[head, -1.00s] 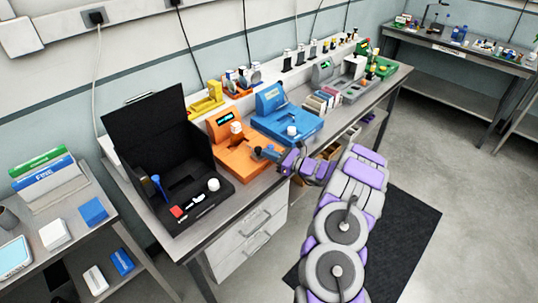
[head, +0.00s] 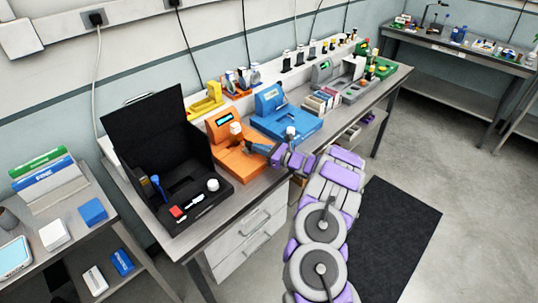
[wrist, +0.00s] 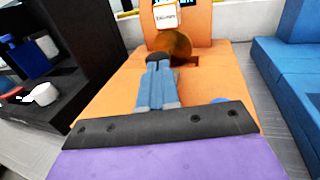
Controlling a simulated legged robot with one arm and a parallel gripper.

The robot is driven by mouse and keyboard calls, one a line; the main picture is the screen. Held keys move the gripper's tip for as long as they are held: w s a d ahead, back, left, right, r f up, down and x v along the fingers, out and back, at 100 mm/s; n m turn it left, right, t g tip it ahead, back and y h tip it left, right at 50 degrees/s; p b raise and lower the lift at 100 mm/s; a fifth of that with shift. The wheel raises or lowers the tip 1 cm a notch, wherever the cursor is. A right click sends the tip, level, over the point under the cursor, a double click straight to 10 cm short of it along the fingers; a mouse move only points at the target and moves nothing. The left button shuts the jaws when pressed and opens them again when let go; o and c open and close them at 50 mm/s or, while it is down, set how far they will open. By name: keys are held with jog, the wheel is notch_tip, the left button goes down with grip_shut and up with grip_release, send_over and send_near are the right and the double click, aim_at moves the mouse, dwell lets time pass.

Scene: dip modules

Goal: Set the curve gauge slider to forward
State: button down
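The orange module (head: 238,160), which I take to be the curve gauge, stands on the bench with a small lit display on its upright back. A white-topped post (head: 236,130) rises from its deck. In the wrist view a rounded orange-brown piece (wrist: 177,46) stands beside a dark slot (wrist: 196,61) in the orange deck (wrist: 110,85); whether it is the slider is unclear. My gripper (head: 249,147) is over the deck, its dark tips (wrist: 158,60) just short of the rounded piece. Its blue fingers look closed together with nothing between them. Contact cannot be told.
An open black case (head: 185,200) stands close to the left of the orange module. A blue module (head: 285,120) stands close to the right. The bench's front edge and drawers lie below my arm. The floor around the dark mat (head: 395,235) is clear.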

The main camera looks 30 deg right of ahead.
jog(key=shift+r, duration=0.1)
jog(key=p+v, duration=0.3)
jog(key=v, duration=1)
jog(key=s+a+r+n+g+y, duration=0.1)
jog(key=a+r+n+g+y, duration=0.25)
jog(key=a+r, duration=0.4)
jog(key=a+r+n+g+y, duration=0.25)
jog(key=a+r+n, duration=0.25)
jog(key=a, duration=0.5)
jog(key=s+a+r+n+g+h, duration=0.2)
jog(key=s+a+r+n+g, duration=0.3)
jog(key=s+a, duration=0.45)
jog(key=s+a+r+n+g+h, duration=0.35)
jog(key=s+a+n+g, duration=0.3)
jog(key=s+a, duration=0.3)
jog(key=s+d+f+n+h, duration=0.1)
jog(key=s+n+h, duration=0.2)
jog(key=s, duration=0.5)
jog(key=s+d+n+h, duration=0.2)
jog(key=s+n+h, duration=0.1)
jog(key=s, duration=0.5)
jog(key=s+d+f+n+h, duration=0.1)
jog(key=s+d+n+h, duration=0.2)
jog(key=s+d+h, duration=0.2)
jog(key=s+d+t, duration=0.1)
jog(key=s+d, duration=0.2)
jog(key=shift+s, duration=0.25)
